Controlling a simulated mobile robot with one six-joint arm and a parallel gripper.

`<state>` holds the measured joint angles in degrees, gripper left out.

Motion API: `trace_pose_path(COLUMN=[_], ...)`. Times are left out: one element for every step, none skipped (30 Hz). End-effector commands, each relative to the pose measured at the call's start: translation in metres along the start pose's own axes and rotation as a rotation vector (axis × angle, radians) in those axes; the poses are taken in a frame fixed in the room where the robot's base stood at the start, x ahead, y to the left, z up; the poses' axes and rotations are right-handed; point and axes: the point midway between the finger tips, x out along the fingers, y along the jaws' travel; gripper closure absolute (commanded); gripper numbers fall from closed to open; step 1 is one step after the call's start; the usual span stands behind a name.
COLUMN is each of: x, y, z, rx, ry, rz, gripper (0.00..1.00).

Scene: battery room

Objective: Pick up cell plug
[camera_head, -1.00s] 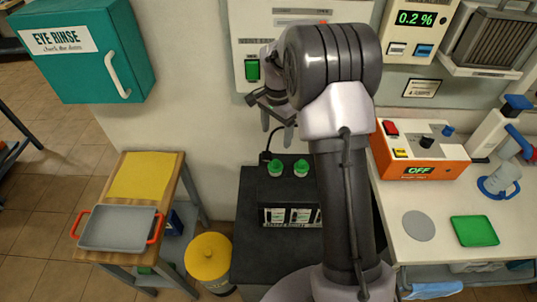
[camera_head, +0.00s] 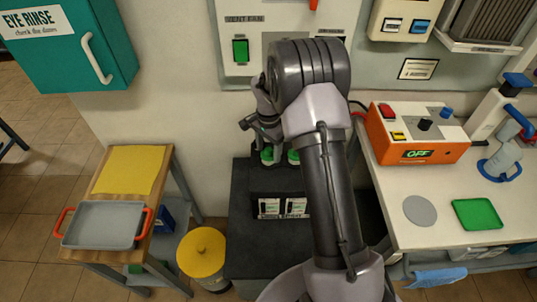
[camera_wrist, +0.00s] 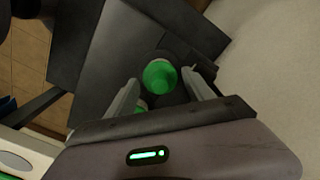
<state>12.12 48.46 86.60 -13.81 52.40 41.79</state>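Two green cell plugs stand on top of the dark battery case (camera_head: 247,237); in the head view the left plug (camera_head: 267,155) and the right plug (camera_head: 293,157) show partly behind my gripper (camera_head: 270,148). In the wrist view one green plug (camera_wrist: 160,76) lies between the tips of my open gripper (camera_wrist: 164,90), with a finger on either side. Neither finger clearly touches it. The other plug (camera_wrist: 141,106) is mostly hidden beside the left finger.
A grey tray with red handles (camera_head: 104,224) and a yellow mat (camera_head: 130,170) sit on the wooden cart at left. A yellow bin (camera_head: 202,252) stands beside the battery case. An orange charger box (camera_head: 416,134) is on the bench at right.

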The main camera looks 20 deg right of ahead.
Motion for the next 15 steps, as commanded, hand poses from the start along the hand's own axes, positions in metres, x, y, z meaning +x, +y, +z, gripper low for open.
trace_pose_path(x=[-0.0002, -0.0002, -0.0003, -0.0003, -0.0003, -0.0004, -0.0004, -0.0004, -0.0004, -0.0004, -0.0005, -0.0005, -0.0006, -0.0009, -0.0019], y=[0.0, 0.0, 0.0, 0.0, 0.0, 0.0, -0.0001, -0.0001, -0.0001, -0.0001, -0.0001, -0.0001, -0.0001, -0.0002, -0.0002], z=[0.0, 0.0, 0.0, 0.0, 0.0, 0.0, 0.0, 0.0, 0.0, 0.0, 0.0, 0.0, 0.0, 0.0, 0.0], rx=[0.0, 0.0, 0.0, 0.0, 0.0, 0.0, 0.0, 0.0, 0.0, 0.0, 0.0, 0.0, 0.0, 0.0, 0.0], ry=[0.0, 0.0, 0.0, 0.0, 0.0, 0.0, 0.0, 0.0, 0.0, 0.0, 0.0, 0.0, 0.0, 0.0, 0.0], rz=[0.0, 0.0, 0.0, 0.0, 0.0, 0.0, 0.0, 0.0, 0.0, 0.0, 0.0, 0.0, 0.0, 0.0, 0.0], gripper=[0.51, 0.57, 0.65, 0.71, 0.76, 0.84, 0.9, 0.9, 0.9, 0.9, 0.9, 0.9, 0.9, 0.9, 0.9])
